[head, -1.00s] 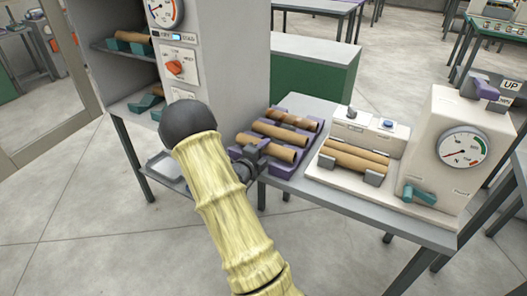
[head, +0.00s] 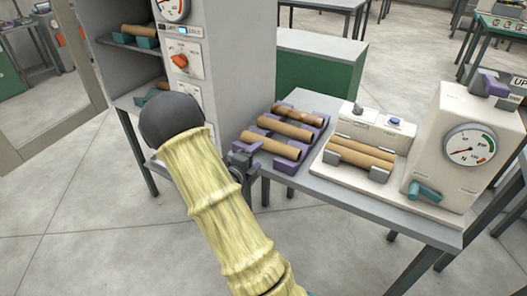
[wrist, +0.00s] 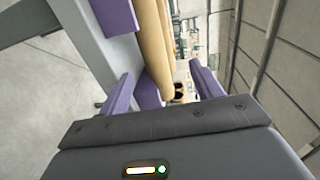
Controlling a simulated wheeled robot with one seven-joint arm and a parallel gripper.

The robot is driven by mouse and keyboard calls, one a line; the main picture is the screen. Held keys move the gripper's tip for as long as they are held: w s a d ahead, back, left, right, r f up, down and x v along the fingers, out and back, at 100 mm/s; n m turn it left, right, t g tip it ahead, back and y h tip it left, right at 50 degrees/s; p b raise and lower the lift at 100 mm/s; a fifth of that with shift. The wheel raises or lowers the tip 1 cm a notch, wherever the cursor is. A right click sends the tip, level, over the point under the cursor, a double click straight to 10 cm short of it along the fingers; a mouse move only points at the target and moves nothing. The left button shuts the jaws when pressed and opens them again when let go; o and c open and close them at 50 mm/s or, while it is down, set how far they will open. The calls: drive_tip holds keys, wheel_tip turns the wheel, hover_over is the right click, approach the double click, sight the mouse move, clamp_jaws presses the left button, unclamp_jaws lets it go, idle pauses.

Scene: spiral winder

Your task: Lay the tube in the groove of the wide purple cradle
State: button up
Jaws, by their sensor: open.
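Three tan tubes lie side by side on purple cradle supports (head: 287,166) on the grey table. The nearest tube (head: 272,145) rests in its groove, the middle tube (head: 285,131) lies behind it, and a darker, blotched tube (head: 298,114) is farthest back. My gripper (head: 240,168) is just left of the nearest cradle, partly hidden by my arm. In the wrist view my gripper (wrist: 162,78) is open, its purple fingers apart and nothing gripped. A tube (wrist: 152,50) and purple cradle parts (wrist: 116,14) show ahead, beyond the fingers.
A white machine (head: 450,140) with a gauge stands on the table's right, two tubes (head: 360,153) on its bed. A tall grey cabinet (head: 235,70) with shelved tubes rises behind my arm. Floor is open left of the table.

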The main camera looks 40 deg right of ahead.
drive_tip(key=v, duration=0.9)
wheel_tip(320, 180, up, 7)
drive_tip(key=p, duration=0.3)
idle(0.7)
